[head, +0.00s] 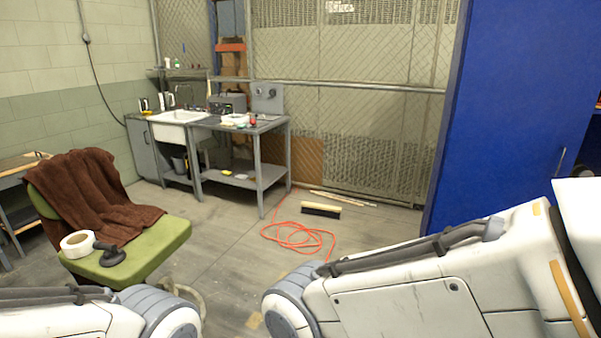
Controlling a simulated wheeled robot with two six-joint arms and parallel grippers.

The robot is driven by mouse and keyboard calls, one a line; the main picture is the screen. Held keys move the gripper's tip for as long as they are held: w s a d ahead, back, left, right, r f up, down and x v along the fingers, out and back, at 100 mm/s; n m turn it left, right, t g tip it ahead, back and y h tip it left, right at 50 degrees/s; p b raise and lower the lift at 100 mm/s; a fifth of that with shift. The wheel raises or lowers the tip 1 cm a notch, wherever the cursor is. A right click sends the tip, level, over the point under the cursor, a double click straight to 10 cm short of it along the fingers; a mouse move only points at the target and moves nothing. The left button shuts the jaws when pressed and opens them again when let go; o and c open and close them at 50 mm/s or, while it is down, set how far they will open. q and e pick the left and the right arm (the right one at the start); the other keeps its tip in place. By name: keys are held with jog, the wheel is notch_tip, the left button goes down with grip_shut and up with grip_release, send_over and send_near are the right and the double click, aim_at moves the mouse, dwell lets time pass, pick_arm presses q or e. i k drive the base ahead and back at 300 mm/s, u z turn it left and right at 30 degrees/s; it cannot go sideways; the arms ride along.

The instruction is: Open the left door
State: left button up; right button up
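A tall blue door panel (515,100) fills the right side of the head view. A small upright metal handle (560,160) shows near its right edge. Beyond that slanted right edge a narrow strip with something red and dark shows, so the panel seems to stand open, but I cannot tell how far. My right arm passes in front of the panel's lower part and hides it. Only links of my two arms show along the bottom; neither gripper is in view.
A green chair (150,250) with a brown towel (90,195) and a tape roll (77,243) stands at left. A sink bench (240,125) stands behind. An orange cable (290,236) and a broom head (320,209) lie on the floor before the mesh fence (350,120).

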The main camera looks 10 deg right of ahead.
aim_at(530, 88)
jog(key=i, duration=2.05)
jog(key=z, duration=2.55)
jog(key=i, duration=1.85)
jog(key=u, duration=0.65)
